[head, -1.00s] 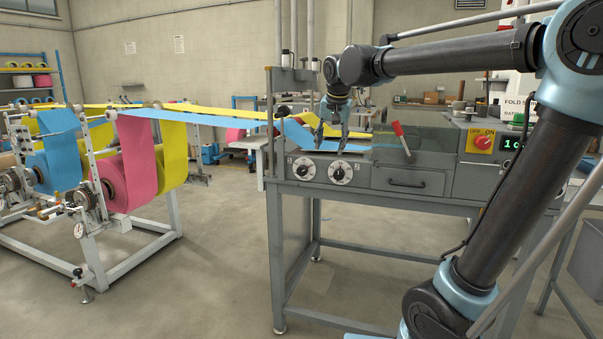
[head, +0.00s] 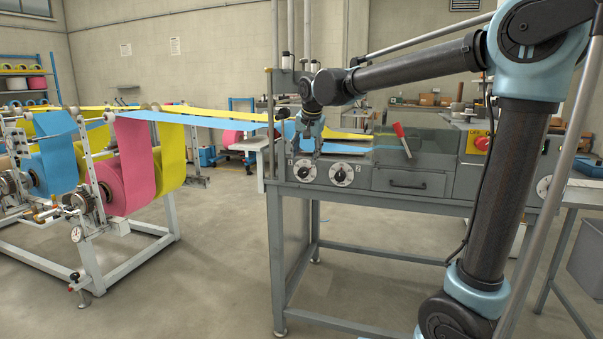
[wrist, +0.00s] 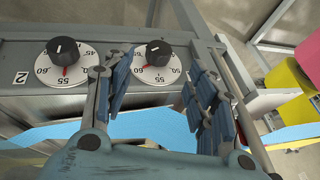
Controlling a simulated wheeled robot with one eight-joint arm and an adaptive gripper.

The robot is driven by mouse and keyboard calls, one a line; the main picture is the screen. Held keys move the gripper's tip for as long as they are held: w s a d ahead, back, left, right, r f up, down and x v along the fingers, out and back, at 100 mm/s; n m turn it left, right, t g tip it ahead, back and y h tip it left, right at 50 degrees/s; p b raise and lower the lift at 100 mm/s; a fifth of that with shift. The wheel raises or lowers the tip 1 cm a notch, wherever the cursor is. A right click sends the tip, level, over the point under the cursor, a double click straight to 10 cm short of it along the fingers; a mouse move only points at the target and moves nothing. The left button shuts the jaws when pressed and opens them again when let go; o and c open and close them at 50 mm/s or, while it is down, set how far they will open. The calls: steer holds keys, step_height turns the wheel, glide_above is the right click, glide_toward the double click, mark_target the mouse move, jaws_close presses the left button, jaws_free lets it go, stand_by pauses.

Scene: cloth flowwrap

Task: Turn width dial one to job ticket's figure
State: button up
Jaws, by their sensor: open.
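Width dial one (head: 305,171) is the left of two black-knobbed dials with white number rings on the machine's front panel. In the wrist view, turned about, dial one (wrist: 157,76) is the right one, with 60 and 55 readable and a red mark by its knob. Dial two (head: 341,174) sits beside it, near a "2" label in the wrist view (wrist: 66,60). My gripper (head: 305,150) is open and empty, just above dial one in the head view; its fingers (wrist: 155,62) appear either side of that dial. I cannot make out a job ticket.
A blue web (head: 215,119) and a yellow web run from the roll stand at left into the machine. Right of the dials are a drawer (head: 408,182) and a red-handled lever (head: 400,136). The floor before the machine is clear.

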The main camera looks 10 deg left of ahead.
mark_target(303, 171)
steer(key=x, duration=0.9)
steer(key=shift+d, duration=0.1)
